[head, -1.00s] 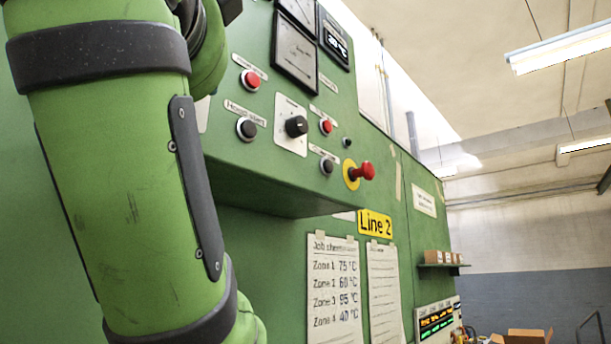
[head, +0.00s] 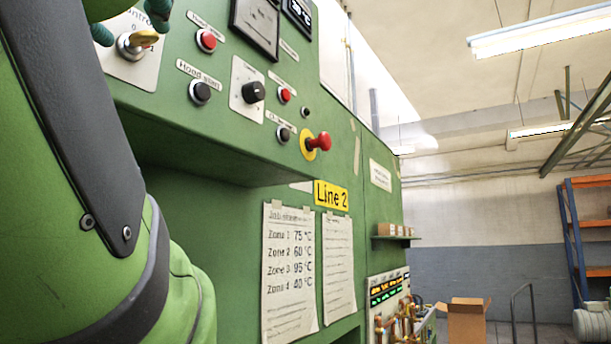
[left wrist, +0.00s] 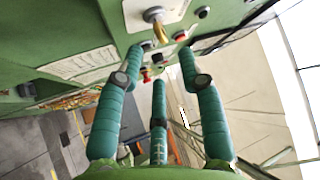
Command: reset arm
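My left arm fills the left side of the head view. In the left wrist view my left gripper (left wrist: 160,62) shows three teal fingers spread apart with nothing held between them. Two teal fingertips also show at the top left of the head view, beside the yellow key switch (head: 145,38) on its pale control plate (head: 118,58). The key switch (left wrist: 153,15) appears beyond the fingertips in the left wrist view. Whether any finger touches the panel cannot be told. My right gripper is not in view.
The green machine panel has a red knob (head: 323,141) on a yellow ring, a black dial (head: 254,92) and several buttons. Below it are a Line 2 sign (head: 331,196) and a job sheet (head: 289,270). A cardboard box (head: 466,322) and an orange rack (head: 572,235) stand at the right.

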